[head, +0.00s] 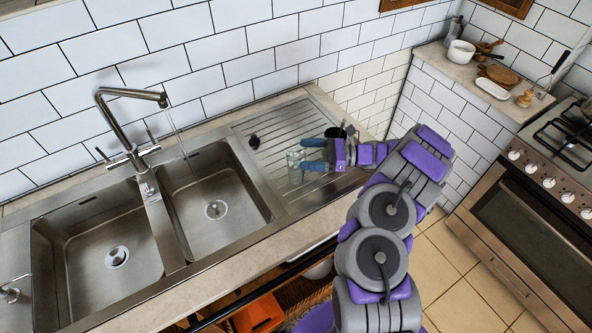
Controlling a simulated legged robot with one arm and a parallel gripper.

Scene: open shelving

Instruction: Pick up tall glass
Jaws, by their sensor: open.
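The tall clear glass (293,166) stands on the ribbed steel drainboard to the right of the sink basins. My gripper (303,154) is open, coming from the right, with its two blue fingers pointing left at the glass. The fingertips overlap the right edge of the glass in the picture. I cannot tell whether they touch it or how far the glass is between them.
The drainboard (283,119) has a small black object (253,141) at its left, and a dark item (341,129) partly hidden behind my gripper. Two sink basins and a tall faucet (130,118) lie to the left. A stove (545,170) stands at the right.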

